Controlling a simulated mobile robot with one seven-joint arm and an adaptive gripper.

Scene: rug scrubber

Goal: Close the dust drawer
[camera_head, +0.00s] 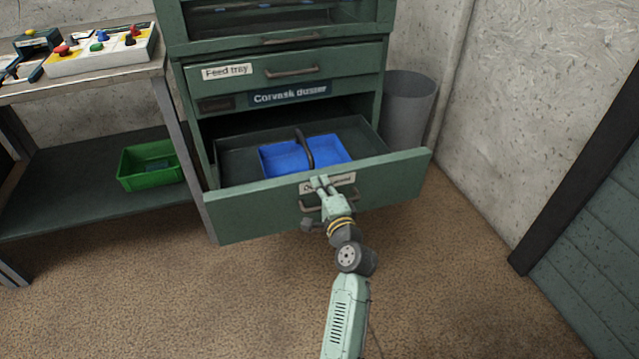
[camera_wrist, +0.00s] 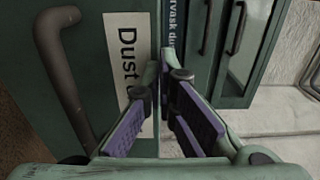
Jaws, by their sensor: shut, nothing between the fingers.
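The dust drawer (camera_head: 245,213) is the bottom drawer of the green cabinet and stands pulled far out. A blue tray (camera_head: 280,158) with a dark curved handle lies inside it. A white label (camera_head: 343,179) and a dark bar handle (camera_head: 310,208) are on its front. My gripper (camera_head: 318,183) is shut and empty, with its fingertips at the label, above the handle.
The feed tray drawer (camera_head: 345,65) above is closed. A grey bin (camera_head: 408,105) stands right of the cabinet by the wall. A workbench (camera_head: 110,85) with a green crate (camera_head: 130,178) on its lower shelf is at left. Carpet in front is clear.

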